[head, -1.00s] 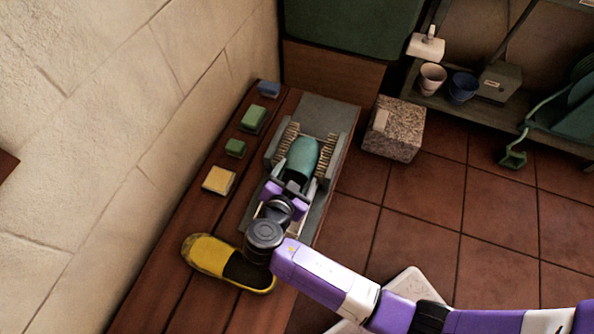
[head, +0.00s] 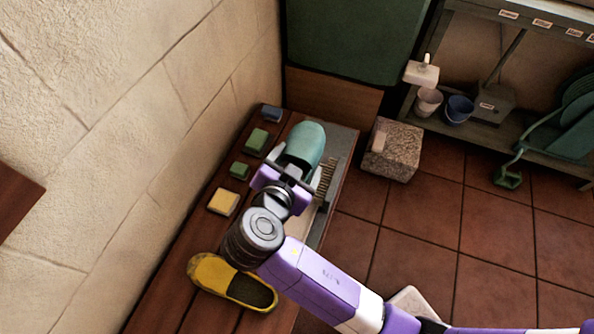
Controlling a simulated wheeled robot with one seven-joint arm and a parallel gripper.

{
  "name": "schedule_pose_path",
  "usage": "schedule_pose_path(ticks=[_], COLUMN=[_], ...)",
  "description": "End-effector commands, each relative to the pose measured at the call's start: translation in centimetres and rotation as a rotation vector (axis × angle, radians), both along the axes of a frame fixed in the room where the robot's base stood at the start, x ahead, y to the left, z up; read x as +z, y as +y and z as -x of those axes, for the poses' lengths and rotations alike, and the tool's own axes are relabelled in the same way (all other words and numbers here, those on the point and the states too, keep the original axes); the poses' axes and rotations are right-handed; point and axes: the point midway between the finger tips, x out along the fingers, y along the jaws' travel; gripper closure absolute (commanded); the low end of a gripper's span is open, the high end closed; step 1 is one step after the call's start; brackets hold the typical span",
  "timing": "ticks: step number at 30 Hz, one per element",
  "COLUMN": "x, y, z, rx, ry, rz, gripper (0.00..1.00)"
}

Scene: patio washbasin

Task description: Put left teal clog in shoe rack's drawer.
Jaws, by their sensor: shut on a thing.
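A teal clog (head: 306,142) is held in my gripper (head: 296,165), which is shut on its near end. The clog's rounded toe points away from me. It appears raised above a grey boot-scraper tray with brush strips (head: 327,185) on the wooden bench. My gripper and arm hide much of the tray. No shoe rack drawer can be made out in this view.
A yellow clog (head: 232,283) lies at the bench's near end. Several sponges and blocks, including a yellow one (head: 223,201) and a green one (head: 256,140), line the wall side. A stone block (head: 392,150) and a shelf (head: 540,135) with cups stand at the right. Tiled floor is open.

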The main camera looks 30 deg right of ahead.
Motion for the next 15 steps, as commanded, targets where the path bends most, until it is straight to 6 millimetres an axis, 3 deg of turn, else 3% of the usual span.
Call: schedule_pose_path(ticks=[4, 15], x=[1.31, 1.65], y=[0.0, 0.57], z=[-0.03, -0.71], rx=[0.0, 0.062], ry=[-0.002, -0.001], rz=[0.0, -0.001], gripper=[0.79, 0.79])
